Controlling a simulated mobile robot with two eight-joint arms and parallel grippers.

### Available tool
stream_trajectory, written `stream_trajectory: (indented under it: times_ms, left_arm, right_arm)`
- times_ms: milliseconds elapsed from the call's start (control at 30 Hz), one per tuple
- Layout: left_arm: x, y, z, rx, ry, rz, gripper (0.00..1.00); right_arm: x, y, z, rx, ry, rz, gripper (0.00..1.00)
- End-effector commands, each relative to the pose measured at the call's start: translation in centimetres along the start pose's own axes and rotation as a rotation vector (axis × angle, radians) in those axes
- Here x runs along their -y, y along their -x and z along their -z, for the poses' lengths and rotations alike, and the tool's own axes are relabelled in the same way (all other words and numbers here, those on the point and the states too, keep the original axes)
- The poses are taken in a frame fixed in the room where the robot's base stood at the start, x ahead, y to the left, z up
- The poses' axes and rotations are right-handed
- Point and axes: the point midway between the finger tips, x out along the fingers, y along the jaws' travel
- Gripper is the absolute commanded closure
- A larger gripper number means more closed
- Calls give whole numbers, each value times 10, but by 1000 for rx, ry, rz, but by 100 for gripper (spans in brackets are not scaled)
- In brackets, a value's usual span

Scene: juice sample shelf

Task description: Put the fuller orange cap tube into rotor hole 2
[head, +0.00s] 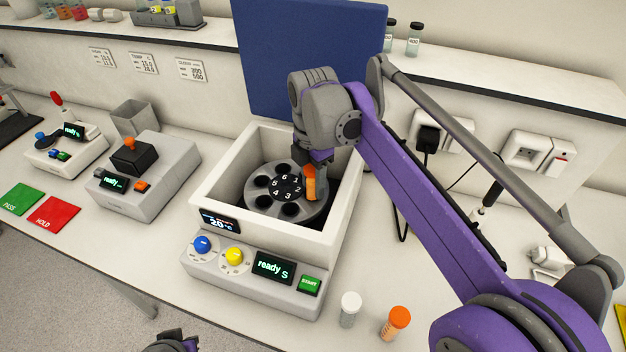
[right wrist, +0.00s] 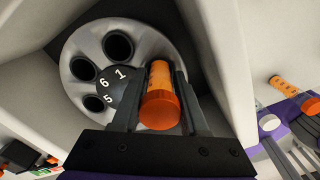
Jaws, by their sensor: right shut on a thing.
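My right gripper (head: 314,182) is shut on an orange cap tube (head: 310,181) inside the centrifuge, above the right side of the rotor (head: 262,202), near numbers 1 and 2. In the right wrist view the tube (right wrist: 159,76) sits between my fingers (right wrist: 158,95), its orange cap toward the camera. Its lower end is hidden, so I cannot tell whether it is in a hole. Hole 2 is hidden by the tube and gripper. A second orange cap tube (head: 394,324) stands on the bench. Its fill is unclear. My left gripper (head: 177,345) barely shows at the bottom edge.
The centrifuge (head: 210,215) has pale walls around the rotor and a raised blue lid (head: 300,60) behind. A white cap tube (head: 349,311) stands in front, beside the second orange cap tube. A grey device (head: 150,180) stands to the left.

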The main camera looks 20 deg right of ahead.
Motion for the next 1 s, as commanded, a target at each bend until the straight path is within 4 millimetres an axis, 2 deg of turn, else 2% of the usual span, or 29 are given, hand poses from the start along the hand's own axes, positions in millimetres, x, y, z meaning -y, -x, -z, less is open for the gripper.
stream_trajectory:
  times_ms: [1000]
  left_arm:
    - [0, -1, -1, 1, 0, 0, 100]
  right_arm:
    - [0, -8, 0, 0, 0, 0, 100]
